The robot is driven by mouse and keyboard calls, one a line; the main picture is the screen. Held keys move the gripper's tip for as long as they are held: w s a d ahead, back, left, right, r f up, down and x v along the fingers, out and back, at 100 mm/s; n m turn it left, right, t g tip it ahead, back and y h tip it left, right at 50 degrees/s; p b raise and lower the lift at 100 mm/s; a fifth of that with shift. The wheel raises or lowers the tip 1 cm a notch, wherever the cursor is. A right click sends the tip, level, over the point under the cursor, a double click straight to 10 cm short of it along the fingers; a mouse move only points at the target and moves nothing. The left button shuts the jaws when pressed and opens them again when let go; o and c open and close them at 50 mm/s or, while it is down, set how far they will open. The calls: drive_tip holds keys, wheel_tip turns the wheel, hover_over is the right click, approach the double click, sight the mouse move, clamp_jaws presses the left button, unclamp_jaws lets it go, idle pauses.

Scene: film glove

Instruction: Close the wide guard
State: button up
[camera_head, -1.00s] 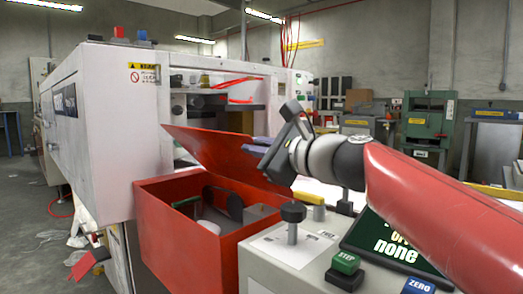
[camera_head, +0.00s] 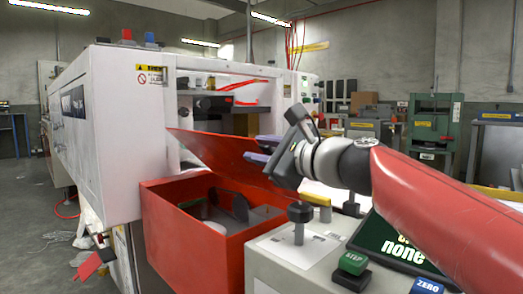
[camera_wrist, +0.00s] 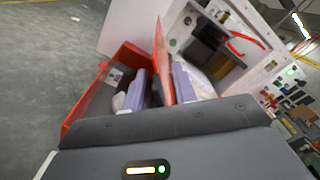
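The wide guard appears to be the red panel (camera_head: 215,148) standing tilted at the back of an open red box (camera_head: 200,240) on the machine front. In the wrist view the red panel (camera_wrist: 163,62) shows nearly edge-on. My gripper (camera_head: 258,149) is at the panel's right side, with its lavender fingers pointing left. In the wrist view my gripper (camera_wrist: 160,88) is open, with one finger on each side of the panel. A gap shows on the left finger's side; whether the right finger touches the panel is unclear.
The white machine (camera_head: 110,130) has an open bay behind the panel. A grey console (camera_head: 290,250) with a black knob (camera_head: 300,212), green STEP button (camera_head: 352,263) and screen stands below my arm. Open floor lies at left.

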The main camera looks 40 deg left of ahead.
drive_tip(key=d+b, duration=0.1)
drive_tip(key=d, duration=0.6)
drive_tip(key=shift+s+d, duration=0.35)
drive_tip(key=shift+d, duration=0.05)
